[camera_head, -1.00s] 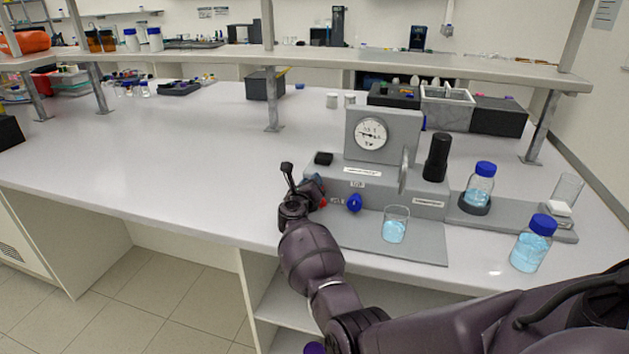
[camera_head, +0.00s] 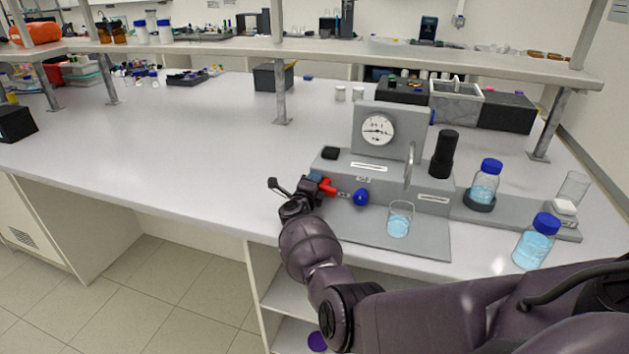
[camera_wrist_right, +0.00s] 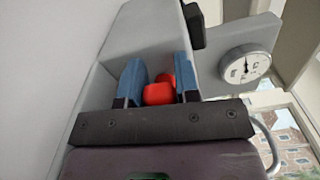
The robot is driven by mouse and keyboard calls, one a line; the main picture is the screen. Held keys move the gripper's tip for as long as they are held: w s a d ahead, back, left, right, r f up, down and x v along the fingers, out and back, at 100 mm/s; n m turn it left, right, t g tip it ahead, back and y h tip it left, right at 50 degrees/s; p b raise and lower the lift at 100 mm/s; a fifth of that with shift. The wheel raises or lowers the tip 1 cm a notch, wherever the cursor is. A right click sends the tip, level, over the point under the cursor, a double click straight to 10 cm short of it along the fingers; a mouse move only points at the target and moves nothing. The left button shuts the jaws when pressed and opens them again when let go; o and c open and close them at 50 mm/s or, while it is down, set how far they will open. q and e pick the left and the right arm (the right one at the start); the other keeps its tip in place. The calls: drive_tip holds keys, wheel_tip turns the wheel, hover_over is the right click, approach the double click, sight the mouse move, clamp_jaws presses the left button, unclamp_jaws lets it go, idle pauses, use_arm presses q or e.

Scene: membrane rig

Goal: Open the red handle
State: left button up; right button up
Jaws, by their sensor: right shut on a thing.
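The red handle (camera_head: 328,188) is on the front left of the grey membrane rig (camera_head: 437,199), left of a blue knob (camera_head: 361,197). My right gripper (camera_head: 316,181) reaches it from the left, at the rig's left end. In the right wrist view the red handle (camera_wrist_right: 160,92) sits between the two blue fingertips of my right gripper (camera_wrist_right: 158,84), which is shut on it. The fingers hide part of the handle. My left gripper is in neither view.
A round gauge (camera_head: 378,130) stands on the rig. A beaker (camera_head: 400,219) of blue liquid stands in front of it. Blue-capped bottles (camera_head: 536,242) (camera_head: 485,183) stand to the right. The bench (camera_head: 190,150) is clear on the left. A shelf (camera_head: 330,58) crosses above.

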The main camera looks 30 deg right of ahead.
drive_tip(key=shift+n, duration=0.4)
drive_tip(key=o, duration=0.8)
drive_tip(key=shift+w, duration=0.1)
drive_tip(key=shift+o, duration=0.6)
